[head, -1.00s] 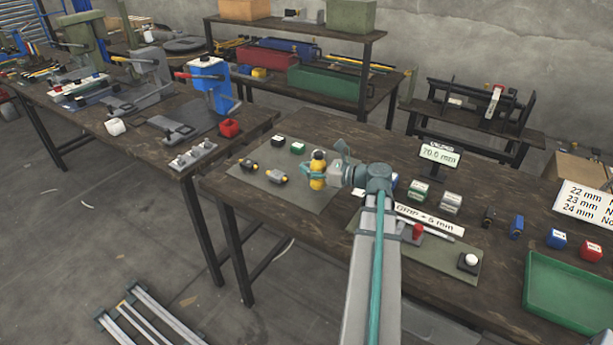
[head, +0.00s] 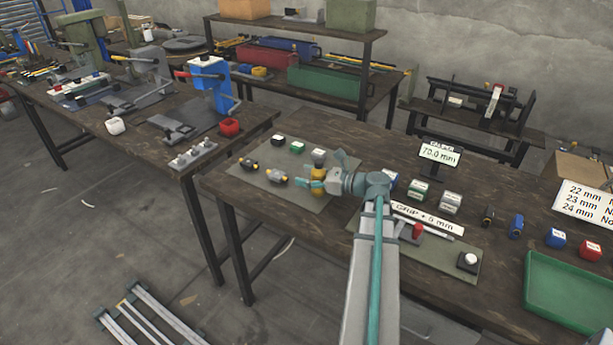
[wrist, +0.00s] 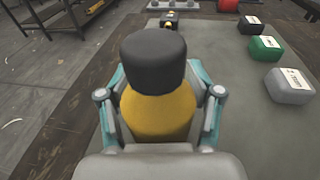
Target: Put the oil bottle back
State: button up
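The oil bottle, yellow with a dark cap, fills the middle of the wrist view (wrist: 158,118). In the head view its yellow body (head: 317,173) shows partly, covered by my fingers. My gripper (head: 318,182) is shut on the bottle, with a teal finger on each side in the wrist view (wrist: 158,100). The fingertips are partly hidden behind the bottle. The bottle is over the grey-green mat (head: 307,204) on the near bench. I cannot tell whether its base touches the mat.
A black box (head: 278,140), a green box (head: 297,147) and a grey box (head: 318,157) stand behind the bottle. Two small dark-and-yellow items (head: 277,179) (head: 249,164) lie left of it. The caliper display (head: 440,154) and a green tray (head: 568,292) are to the right.

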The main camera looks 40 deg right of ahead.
jog(key=shift+r, duration=0.15)
jog(key=shift+s+d+r, duration=0.1)
jog(key=shift+s+d, duration=0.05)
jog(key=shift+s, duration=0.1)
jog(key=p+v, duration=0.4)
jog(key=v, duration=0.7)
jog(key=shift+s+d, duration=0.15)
jog(key=shift+s, duration=0.05)
jog(key=shift+w, duration=0.15)
